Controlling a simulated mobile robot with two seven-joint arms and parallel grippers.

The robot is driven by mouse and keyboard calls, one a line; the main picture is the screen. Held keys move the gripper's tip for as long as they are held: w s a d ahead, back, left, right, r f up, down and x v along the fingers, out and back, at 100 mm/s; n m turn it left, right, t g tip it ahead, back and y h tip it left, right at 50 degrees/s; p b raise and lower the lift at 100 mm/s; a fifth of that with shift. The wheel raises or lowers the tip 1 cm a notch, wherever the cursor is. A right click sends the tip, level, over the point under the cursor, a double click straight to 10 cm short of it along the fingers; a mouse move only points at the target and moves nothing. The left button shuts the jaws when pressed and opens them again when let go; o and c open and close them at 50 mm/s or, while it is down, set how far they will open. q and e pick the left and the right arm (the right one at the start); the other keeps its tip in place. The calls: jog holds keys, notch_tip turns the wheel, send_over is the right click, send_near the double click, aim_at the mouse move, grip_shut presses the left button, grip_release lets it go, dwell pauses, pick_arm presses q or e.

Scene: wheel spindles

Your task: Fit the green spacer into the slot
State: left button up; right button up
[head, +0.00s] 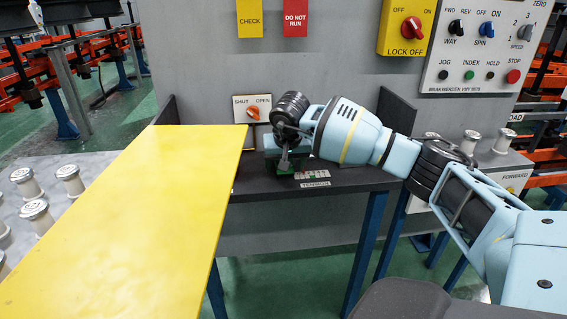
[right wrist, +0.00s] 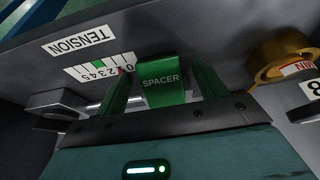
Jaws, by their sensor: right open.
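The green spacer (right wrist: 163,83), lettered SPACER, is in the right wrist view, between the two green fingers of my right gripper (right wrist: 162,74). The gripper is open, with one finger on each side of the spacer and a visible gap to each. The spacer's near end is hidden by the gripper's dark front edge. A grey metal rod (right wrist: 98,105) runs beside it on the left. In the head view my right gripper (head: 284,160) is low over the dark shelf, at its tension scale. I cannot make out the slot clearly. My left gripper is out of view.
The dark shelf (head: 345,180) carries a tension scale (head: 311,175), also in the right wrist view (right wrist: 100,66). A brass ring (right wrist: 280,55) stands to the right there. A yellow panel (head: 130,205) borders the shelf on the left. A grey control wall (head: 330,60) rises behind.

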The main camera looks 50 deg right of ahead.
jog(key=c, duration=1.2)
jog(key=shift+r, duration=0.2)
jog(key=shift+r, duration=0.3)
notch_tip(320, 180, up, 3)
jog(key=shift+p, duration=0.3)
jog(key=s+a, duration=0.2)
jog(key=s, duration=0.5)
jog(key=s+a+r, duration=0.1)
jog(key=s+a, duration=0.2)
jog(key=s, duration=0.5)
jog(key=shift+a, duration=0.25)
jog(key=shift+r, duration=0.1)
